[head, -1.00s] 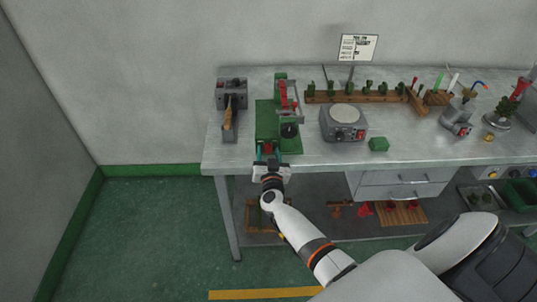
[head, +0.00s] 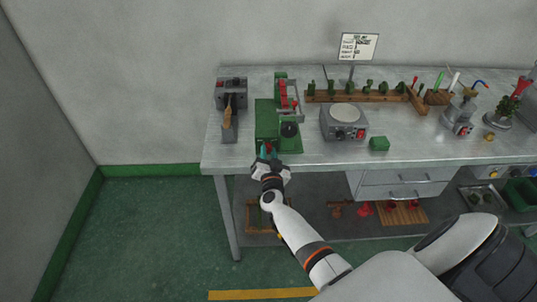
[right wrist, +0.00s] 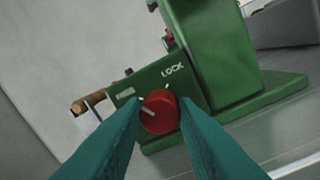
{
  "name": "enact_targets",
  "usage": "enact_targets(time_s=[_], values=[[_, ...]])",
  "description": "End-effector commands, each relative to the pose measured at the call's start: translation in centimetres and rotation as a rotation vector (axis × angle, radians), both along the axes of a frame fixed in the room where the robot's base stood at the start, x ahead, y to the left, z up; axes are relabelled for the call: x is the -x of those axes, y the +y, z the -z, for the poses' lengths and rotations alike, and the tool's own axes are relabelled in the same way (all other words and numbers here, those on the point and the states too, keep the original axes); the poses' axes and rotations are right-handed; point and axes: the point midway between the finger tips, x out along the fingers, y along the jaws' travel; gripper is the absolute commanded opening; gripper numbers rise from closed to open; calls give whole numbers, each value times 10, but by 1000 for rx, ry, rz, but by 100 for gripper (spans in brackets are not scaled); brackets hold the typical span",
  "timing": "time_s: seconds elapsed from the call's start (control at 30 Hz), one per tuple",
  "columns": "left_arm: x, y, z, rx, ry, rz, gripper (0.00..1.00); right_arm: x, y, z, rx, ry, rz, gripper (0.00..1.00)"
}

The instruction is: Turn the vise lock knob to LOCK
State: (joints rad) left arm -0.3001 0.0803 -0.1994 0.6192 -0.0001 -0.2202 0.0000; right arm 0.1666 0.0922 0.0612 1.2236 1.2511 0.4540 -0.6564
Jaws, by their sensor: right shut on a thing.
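The white word LOCK (right wrist: 172,70) and a tick are above and right of the knob, off the pointer's line. My right gripper (right wrist: 160,105) is shut on the knob, with one teal finger on each side. In the head view, the right gripper (head: 266,156) is at the table's front edge, at the green machine (head: 266,119), and mostly hides the knob. My left gripper is not in view.
A grey device (head: 230,95) stands left of the machine. A grey hotplate-like unit (head: 343,122) and a green block (head: 379,144) stand to its right. A wooden rack (head: 360,96) is behind them. The front table strip between the machine and the grey unit is clear.

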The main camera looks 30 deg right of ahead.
Motion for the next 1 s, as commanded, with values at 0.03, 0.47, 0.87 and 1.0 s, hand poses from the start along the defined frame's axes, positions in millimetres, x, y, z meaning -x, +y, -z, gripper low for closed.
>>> enact_targets(time_s=[0.03, 0.47, 0.87, 1.0], values=[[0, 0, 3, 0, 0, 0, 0, 0, 1, 2, -39, -22, 1, 3], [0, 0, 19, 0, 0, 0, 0, 0, 0, 4, -387, -236, 1, 3], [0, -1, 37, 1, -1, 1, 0, 0, 1, 5, -712, -434, 1, 3], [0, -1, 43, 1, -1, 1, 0, 0, 1, 5, -820, -501, 1, 3]])
